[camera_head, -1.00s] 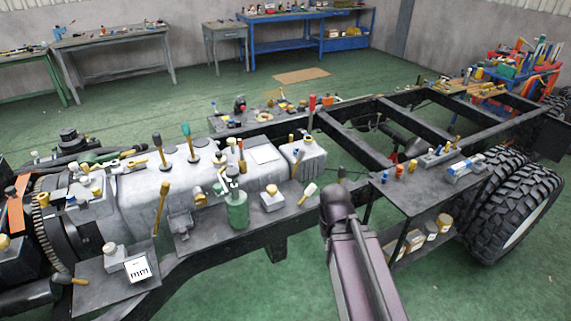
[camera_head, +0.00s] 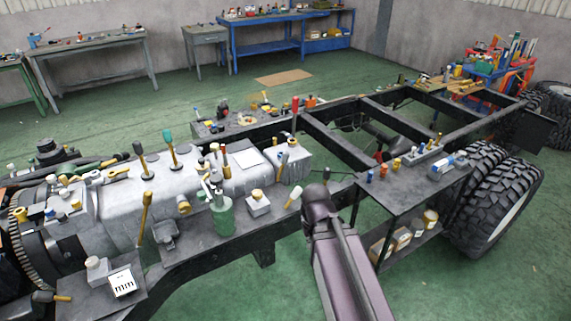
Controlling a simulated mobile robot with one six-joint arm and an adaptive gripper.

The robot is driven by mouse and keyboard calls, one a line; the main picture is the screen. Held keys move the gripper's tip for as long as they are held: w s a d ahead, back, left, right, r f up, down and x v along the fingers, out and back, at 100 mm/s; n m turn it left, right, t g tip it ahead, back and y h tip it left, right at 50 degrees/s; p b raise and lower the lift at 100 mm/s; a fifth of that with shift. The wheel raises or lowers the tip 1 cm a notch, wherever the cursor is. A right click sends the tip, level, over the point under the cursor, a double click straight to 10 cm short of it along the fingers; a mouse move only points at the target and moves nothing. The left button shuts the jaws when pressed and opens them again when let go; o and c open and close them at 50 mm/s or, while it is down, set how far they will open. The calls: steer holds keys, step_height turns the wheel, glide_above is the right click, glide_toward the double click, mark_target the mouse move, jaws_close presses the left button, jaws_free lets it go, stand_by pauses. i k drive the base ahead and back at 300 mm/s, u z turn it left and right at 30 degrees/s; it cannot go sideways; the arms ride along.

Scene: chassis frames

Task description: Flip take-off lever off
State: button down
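Several levers stand on the grey gearbox housing (camera_head: 165,190) of the chassis; I cannot tell which is the take-off lever. One has a black knob (camera_head: 138,148) and another a green knob (camera_head: 168,136), both upright or slightly tilted on the housing's left part. A tall lever with a red knob (camera_head: 295,105) stands behind the housing's right end. A yellow-handled lever (camera_head: 145,212) stands at the housing's front side. A small cluster of levers (camera_head: 224,160) rises behind the green canister. My arm link (camera_head: 345,265) shows at the bottom centre; my gripper's fingers are not visible.
A green canister (camera_head: 222,214) and small containers stand on the front ledge. A dark side shelf (camera_head: 405,195) with small items is right of my arm, beside large tyres (camera_head: 495,205). Workbenches (camera_head: 285,35) line the back wall.

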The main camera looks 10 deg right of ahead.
mark_target(286, 155)
steer(key=i, duration=0.95)
steer(key=u, duration=0.05)
